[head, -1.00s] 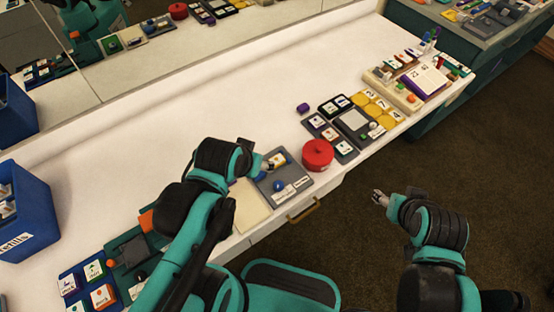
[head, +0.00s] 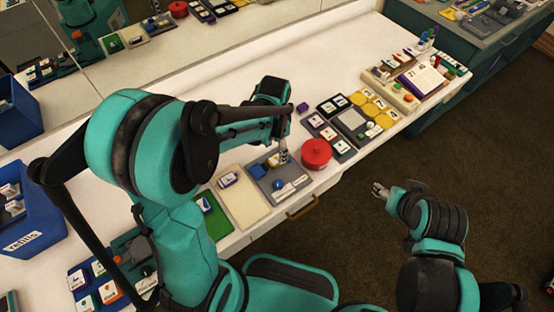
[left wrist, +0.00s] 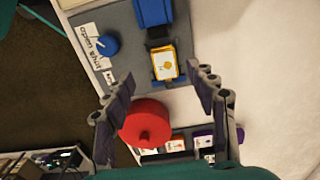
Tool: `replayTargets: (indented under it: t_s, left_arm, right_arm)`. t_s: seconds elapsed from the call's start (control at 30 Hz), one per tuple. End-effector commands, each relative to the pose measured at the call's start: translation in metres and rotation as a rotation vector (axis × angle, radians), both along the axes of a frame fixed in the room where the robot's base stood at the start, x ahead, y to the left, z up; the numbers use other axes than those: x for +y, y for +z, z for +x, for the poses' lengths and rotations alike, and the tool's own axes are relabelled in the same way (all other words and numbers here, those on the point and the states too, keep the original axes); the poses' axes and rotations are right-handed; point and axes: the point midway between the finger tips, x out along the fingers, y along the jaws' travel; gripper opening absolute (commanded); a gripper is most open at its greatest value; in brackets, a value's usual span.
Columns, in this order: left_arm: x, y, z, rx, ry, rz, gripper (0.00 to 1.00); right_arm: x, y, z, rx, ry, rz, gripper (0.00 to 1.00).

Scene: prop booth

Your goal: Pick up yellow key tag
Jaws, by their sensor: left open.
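The yellow key tag (left wrist: 165,64), with a white label, lies on a grey panel (left wrist: 125,22) in the left wrist view, beside a blue block. In the head view it is a small pale-yellow patch (head: 274,160), partly hidden by my left gripper (head: 284,157). My left gripper also shows in the left wrist view (left wrist: 160,74). It is open and points down over the panel, its fingers on either side of the tag with nothing gripped. My right gripper (head: 379,190) hangs over the floor, away from the counter; its fingers are too small to judge.
A red round tin (head: 316,153) stands close to the right of the panel, and a blue knob (left wrist: 108,45) is on it. Label tiles and a calendar (head: 420,78) lie further right. A blue refills bin (head: 30,212) is at left. The counter's back is clear.

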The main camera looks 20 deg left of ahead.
Motion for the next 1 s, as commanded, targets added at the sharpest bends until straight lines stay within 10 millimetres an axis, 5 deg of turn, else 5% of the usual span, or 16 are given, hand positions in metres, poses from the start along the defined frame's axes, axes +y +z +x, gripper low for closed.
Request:
replayTargets:
  t_s: [0.4,0.67,0.87,1.0]
  left_arm:
    - [0.002,-0.056,0.008,-0.001,0.002,0.0,0.57]
    - [0.002,-0.06,0.007,-0.002,0.002,0.0,0.57]
    - [0.002,-0.059,0.007,-0.002,0.002,0.0,0.1]
    - [0.002,-0.059,0.007,-0.002,0.002,0.0,0.1]
  right_arm:
    - [0.0,-0.033,0.0,0.0,0.0,0.0,0.56]
    - [0.0,-0.033,0.0,0.0,0.0,0.0,0.56]
    - [0.0,-0.033,0.0,0.0,0.0,0.0,0.56]
    - [0.0,-0.033,0.0,0.0,0.0,0.0,0.56]
